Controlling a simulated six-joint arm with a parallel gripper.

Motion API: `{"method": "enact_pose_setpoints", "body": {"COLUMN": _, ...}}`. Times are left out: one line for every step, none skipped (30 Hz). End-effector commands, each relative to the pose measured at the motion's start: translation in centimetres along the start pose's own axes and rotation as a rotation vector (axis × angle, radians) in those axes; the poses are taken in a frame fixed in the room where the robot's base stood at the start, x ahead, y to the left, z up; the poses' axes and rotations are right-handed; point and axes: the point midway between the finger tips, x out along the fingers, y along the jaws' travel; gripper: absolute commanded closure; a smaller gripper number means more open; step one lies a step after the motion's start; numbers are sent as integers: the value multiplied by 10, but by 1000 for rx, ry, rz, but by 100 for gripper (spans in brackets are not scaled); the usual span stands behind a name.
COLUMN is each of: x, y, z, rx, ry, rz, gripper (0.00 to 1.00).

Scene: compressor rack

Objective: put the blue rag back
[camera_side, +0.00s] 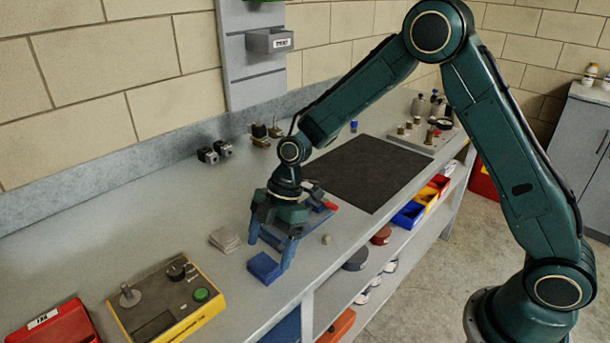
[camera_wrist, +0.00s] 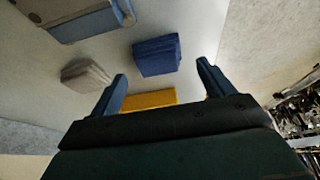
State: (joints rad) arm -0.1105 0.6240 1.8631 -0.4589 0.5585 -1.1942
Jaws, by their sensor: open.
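The blue rag (camera_side: 264,268) is a small folded block lying flat on the grey bench near its front edge. In the wrist view the blue rag (camera_wrist: 156,55) lies beyond my fingertips, roughly centred between them. My gripper (camera_side: 271,254) points down over the bench, with its two blue fingers apart and nothing held. One finger overlaps the rag's right end in the side view; I cannot tell whether it touches. The wrist view shows both fingers of my gripper (camera_wrist: 162,76) spread wide.
A grey folded stack (camera_side: 225,240) lies left of my gripper. A yellow control box (camera_side: 168,300) and red case (camera_side: 52,325) stand at lower left. A blue object (camera_side: 319,218) lies behind my gripper. A dark mat (camera_side: 370,170) covers the bench farther right.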

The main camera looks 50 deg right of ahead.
Motion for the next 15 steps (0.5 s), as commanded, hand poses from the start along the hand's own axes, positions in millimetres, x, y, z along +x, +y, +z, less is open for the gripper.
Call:
{"method": "enact_pose_setpoints", "body": {"x": -9, "y": 1, "z": 0, "rx": 0, "ry": 1, "rz": 5, "gripper": 19}}
{"method": "enact_pose_setpoints", "body": {"x": -14, "y": 1, "z": 0, "rx": 0, "ry": 2, "rz": 4, "gripper": 19}}
{"method": "enact_pose_setpoints", "body": {"x": -21, "y": 1, "z": 0, "rx": 0, "ry": 2, "rz": 5, "gripper": 19}}
{"method": "enact_pose_setpoints", "body": {"x": -26, "y": 1, "z": 0, "rx": 0, "ry": 1, "rz": 5, "gripper": 19}}
{"method": "enact_pose_setpoints", "body": {"x": -31, "y": 1, "z": 0, "rx": 0, "ry": 1, "rz": 5, "gripper": 19}}
{"method": "enact_pose_setpoints", "body": {"x": -38, "y": 1, "z": 0, "rx": 0, "ry": 1, "rz": 4, "gripper": 19}}
{"method": "enact_pose_setpoints", "body": {"x": -43, "y": 1, "z": 0, "rx": -1, "ry": 1, "rz": 4, "gripper": 19}}
{"method": "enact_pose_setpoints", "body": {"x": -48, "y": 1, "z": 0, "rx": -1, "ry": 2, "rz": 4, "gripper": 19}}
{"method": "enact_pose_setpoints", "body": {"x": -54, "y": 1, "z": 0, "rx": -1, "ry": 1, "rz": 3, "gripper": 19}}
{"method": "enact_pose_setpoints", "body": {"x": -58, "y": 1, "z": 0, "rx": 0, "ry": 1, "rz": 4, "gripper": 19}}
{"method": "enact_pose_setpoints", "body": {"x": -62, "y": 1, "z": 0, "rx": 0, "ry": 0, "rz": 4, "gripper": 19}}
{"method": "enact_pose_setpoints", "body": {"x": -67, "y": 1, "z": 0, "rx": 0, "ry": 1, "rz": 3, "gripper": 19}}
{"method": "enact_pose_setpoints", "body": {"x": -70, "y": 1, "z": 0, "rx": 0, "ry": 1, "rz": 3, "gripper": 19}}
{"method": "enact_pose_setpoints", "body": {"x": -73, "y": 1, "z": 0, "rx": -1, "ry": 1, "rz": 2, "gripper": 19}}
{"method": "enact_pose_setpoints", "body": {"x": -77, "y": 0, "z": 0, "rx": -1, "ry": 1, "rz": 1, "gripper": 19}}
